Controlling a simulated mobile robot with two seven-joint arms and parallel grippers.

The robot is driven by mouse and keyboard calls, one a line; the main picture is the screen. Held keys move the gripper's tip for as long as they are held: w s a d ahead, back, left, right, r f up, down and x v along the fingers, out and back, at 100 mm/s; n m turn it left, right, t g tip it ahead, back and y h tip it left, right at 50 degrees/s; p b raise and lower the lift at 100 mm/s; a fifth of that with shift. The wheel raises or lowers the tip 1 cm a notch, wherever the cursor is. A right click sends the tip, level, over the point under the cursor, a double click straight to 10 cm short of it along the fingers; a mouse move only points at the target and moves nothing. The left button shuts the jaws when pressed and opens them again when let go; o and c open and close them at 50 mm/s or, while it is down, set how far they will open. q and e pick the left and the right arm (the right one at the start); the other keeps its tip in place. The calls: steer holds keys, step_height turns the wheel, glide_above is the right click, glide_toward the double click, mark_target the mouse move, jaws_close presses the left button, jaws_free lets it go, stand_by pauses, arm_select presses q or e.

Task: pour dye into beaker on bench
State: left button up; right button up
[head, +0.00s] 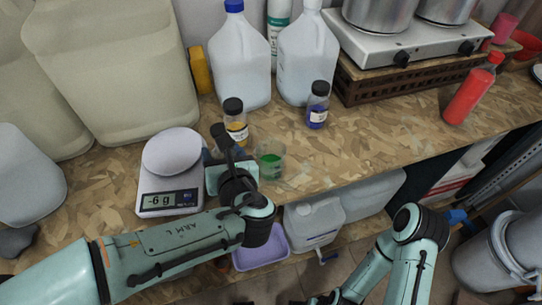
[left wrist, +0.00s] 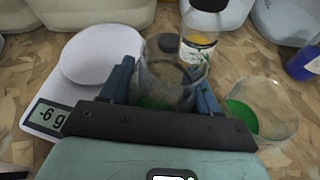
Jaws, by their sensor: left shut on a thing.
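My left gripper (head: 226,158) is shut on a clear vessel (left wrist: 168,82) with a dark round top and some green low inside it. It holds the vessel just right of the scale; in the head view my gripper mostly hides it. A clear beaker (head: 270,160) with green liquid stands on the bench right of my gripper, and also shows in the left wrist view (left wrist: 268,100). A black-capped bottle of yellow dye (head: 236,122) stands just behind my gripper. A black-capped bottle of blue dye (head: 317,106) stands farther right.
A white scale (head: 170,172) reading -6 g stands left of my gripper. Large jugs (head: 240,62) stand at the back. A hot plate (head: 410,45) with pots and a red bottle (head: 472,92) are right. The bench (head: 370,150) is clear at centre right.

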arm_select(q)
steer(key=shift+a+f+n+h+b, duration=0.1)
steer(key=shift+a+n+h+b, duration=0.15)
steer(key=shift+n+h+b, duration=0.55)
steer(key=shift+s, duration=0.1)
stand_by(1.9)
